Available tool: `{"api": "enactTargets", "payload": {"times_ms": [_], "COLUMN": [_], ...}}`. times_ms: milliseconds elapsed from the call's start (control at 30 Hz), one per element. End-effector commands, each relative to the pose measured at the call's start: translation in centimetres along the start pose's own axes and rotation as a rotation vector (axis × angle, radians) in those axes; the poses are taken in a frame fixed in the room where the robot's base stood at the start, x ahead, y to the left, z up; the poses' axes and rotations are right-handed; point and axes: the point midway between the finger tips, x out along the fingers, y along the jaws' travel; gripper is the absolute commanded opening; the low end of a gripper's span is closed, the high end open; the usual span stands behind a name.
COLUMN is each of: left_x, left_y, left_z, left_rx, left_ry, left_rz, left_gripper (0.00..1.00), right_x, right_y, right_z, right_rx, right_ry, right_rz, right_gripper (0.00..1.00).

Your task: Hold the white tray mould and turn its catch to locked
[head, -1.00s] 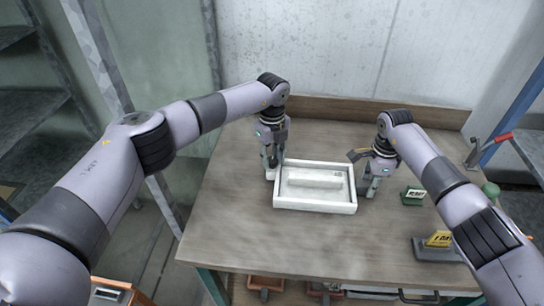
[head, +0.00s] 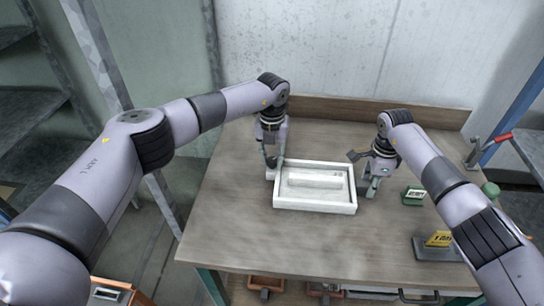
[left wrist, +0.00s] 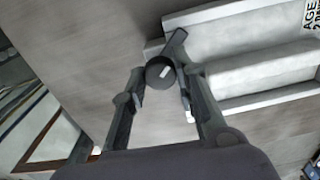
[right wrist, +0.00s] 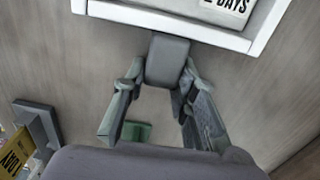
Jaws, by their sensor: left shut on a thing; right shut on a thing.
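The white tray mould (head: 314,207) lies flat on the bench, with a raised block inside. In the right wrist view its rim (right wrist: 185,24) runs across the top, with a printed label inside. The catch (left wrist: 160,72) is a dark round knob with a white mark and a short dark arm, at the tray's left side. My left gripper (head: 270,164) is shut on this knob. My right gripper (head: 371,182) is shut on a grey lug (right wrist: 167,60) on the tray's right side. I cannot read the catch's setting.
The bench top (head: 230,225) is clear in front of the tray. A small green labelled block (head: 413,195) and a grey stand with a yellow sign (head: 438,240) are to the right.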

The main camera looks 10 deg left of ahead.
Motion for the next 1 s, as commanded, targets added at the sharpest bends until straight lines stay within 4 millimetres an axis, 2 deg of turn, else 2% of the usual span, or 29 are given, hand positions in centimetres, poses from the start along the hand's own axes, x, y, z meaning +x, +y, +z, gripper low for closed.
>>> {"api": "enactTargets", "payload": {"times_ms": [600,1000], "left_x": [-0.09,-0.10], "left_y": [-0.03,-0.02], "left_z": [0.04,0.04], "left_rx": [0.546,0.724], "left_ry": [-0.001,-0.002], "left_rz": [0.000,-0.001], "left_gripper": [0.00,0.00], "right_x": [-0.01,0.00], "right_y": [-0.01,-0.01], "right_z": [0.05,0.03], "right_rx": [-0.002,-0.001], "right_ry": [-0.001,-0.001], "right_rz": [0.000,0.000], "right_gripper": [0.00,0.00]}}
